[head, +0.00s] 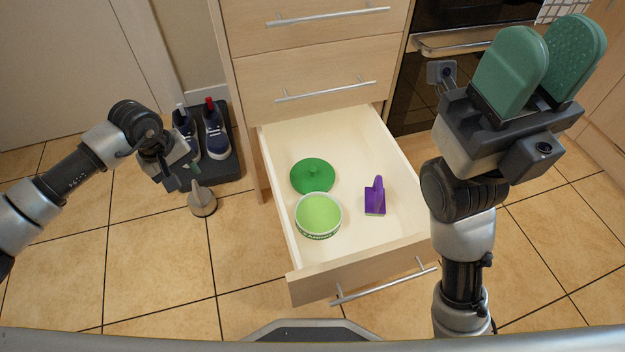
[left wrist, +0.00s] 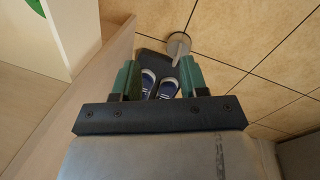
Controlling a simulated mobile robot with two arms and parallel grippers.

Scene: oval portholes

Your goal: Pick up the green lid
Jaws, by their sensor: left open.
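A piece of green, probably the lid, shows at the top left edge of the left wrist view (left wrist: 40,5). My left gripper (head: 181,178) is open and empty, outside the drawer to its left, above the floor near the shoes. Its two green fingers stand apart in the left wrist view (left wrist: 158,80). My right gripper (head: 544,72) is raised at the right, its fingers apart and empty.
The drawer (head: 355,270) is pulled out and also holds a purple-handled brush (head: 375,196). Dark shoes (head: 214,132) stand on a dark mat (head: 230,165). A grey doorstop-like object (head: 202,202) is on the tiles below my left gripper. An oven (head: 460,45) stands behind right.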

